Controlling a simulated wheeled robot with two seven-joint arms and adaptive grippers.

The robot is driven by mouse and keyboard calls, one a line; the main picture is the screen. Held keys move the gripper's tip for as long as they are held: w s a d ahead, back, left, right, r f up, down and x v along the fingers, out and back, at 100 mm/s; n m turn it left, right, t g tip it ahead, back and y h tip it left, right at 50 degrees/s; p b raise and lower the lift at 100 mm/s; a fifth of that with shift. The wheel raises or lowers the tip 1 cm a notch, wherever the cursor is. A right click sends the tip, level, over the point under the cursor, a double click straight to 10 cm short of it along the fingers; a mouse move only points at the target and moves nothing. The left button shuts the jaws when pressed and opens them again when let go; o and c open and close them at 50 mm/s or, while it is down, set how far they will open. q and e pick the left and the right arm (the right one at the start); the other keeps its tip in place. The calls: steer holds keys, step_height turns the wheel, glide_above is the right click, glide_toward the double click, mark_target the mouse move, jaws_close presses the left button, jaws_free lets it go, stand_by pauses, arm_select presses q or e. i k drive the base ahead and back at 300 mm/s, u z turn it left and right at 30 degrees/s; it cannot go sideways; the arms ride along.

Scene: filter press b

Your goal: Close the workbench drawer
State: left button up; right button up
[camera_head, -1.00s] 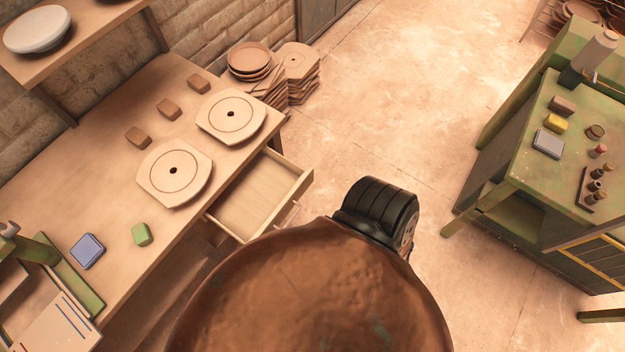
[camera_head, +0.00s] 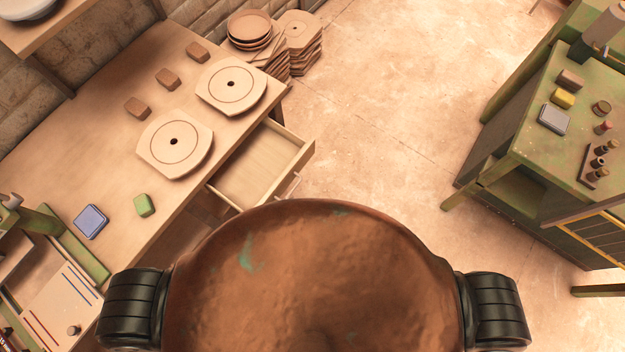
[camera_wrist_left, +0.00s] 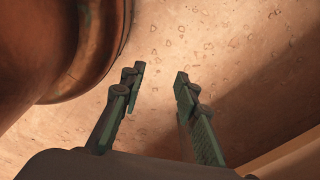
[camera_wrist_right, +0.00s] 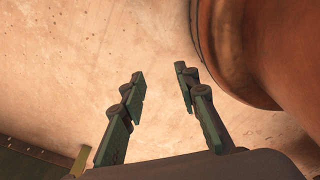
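The workbench drawer (camera_head: 256,172) is pulled out from the wooden workbench (camera_head: 105,125), just below its right edge in the head view. It looks empty, and its pale front panel (camera_head: 296,166) with a bar handle faces right. My copper-brown body hides the area just below the drawer. Neither gripper shows in the head view. In the left wrist view my left gripper (camera_wrist_left: 160,78) has its fingers apart with only floor between them. In the right wrist view my right gripper (camera_wrist_right: 160,78) is also open and empty above the floor. Neither touches the drawer.
Two round-marked boards (camera_head: 174,143), several small blocks (camera_head: 138,107) and a blue pad (camera_head: 91,221) lie on the workbench. Stacked plates and boards (camera_head: 294,58) stand beyond it. A green cabinet (camera_head: 545,160) stands at right. Open floor (camera_head: 385,110) lies between.

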mark_target(258, 172)
steer(key=z, duration=0.05)
steer(key=k, duration=0.95)
steer(key=u, duration=0.65)
steer(key=i, duration=0.45)
steer(key=z, duration=0.05)
